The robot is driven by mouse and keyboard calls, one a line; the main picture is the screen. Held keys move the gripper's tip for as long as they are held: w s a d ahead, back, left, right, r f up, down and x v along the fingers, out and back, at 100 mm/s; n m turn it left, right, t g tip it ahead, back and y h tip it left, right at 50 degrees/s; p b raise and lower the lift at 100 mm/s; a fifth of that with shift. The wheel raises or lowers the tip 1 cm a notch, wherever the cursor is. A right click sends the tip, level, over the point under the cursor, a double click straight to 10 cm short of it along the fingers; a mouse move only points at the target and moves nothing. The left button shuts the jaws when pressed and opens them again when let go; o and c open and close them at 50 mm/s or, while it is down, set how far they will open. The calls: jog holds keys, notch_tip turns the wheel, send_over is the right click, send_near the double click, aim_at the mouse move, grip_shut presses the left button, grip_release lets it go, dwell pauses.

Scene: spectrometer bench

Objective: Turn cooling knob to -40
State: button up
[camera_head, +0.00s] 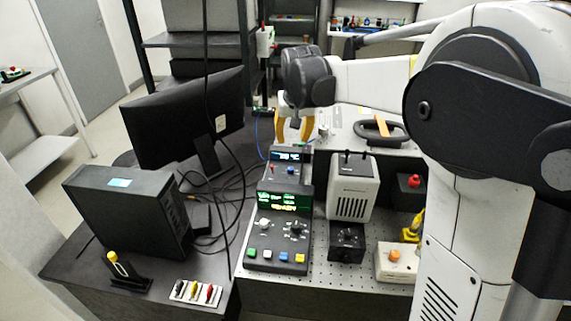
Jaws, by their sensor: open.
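My gripper (294,138) hangs over the back of the bench with its orange fingers pointing down. The fingers are apart, with nothing seen between them. Just below and in front of them is a small dark control box (279,171) with a lit display (287,156); its digits are too small to read surely. A small dark knob (291,170) shows on its face, with a small red part (273,168) to its left. I cannot tell the knob's setting. The fingers appear above or behind this box, and I cannot tell whether they touch it. No label marks the cooling knob clearly.
In front stands a larger control box (259,245) with a green display, knobs and coloured buttons. To its right are a grey vented unit (353,188) and a black box with a dial (346,243). A monitor (185,115), computer case (125,207) and loose cables crowd the left.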

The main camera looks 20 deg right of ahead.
jog(key=b, duration=0.3)
send_near(291, 169)
jog(key=x, duration=0.3)
jog(key=b+x, duration=0.2)
jog(key=x, duration=0.4)
jog(key=shift+w+f+b, duration=0.25)
jog(key=shift+f+b, duration=0.05)
jog(key=shift+b, duration=0.05)
grip_shut()
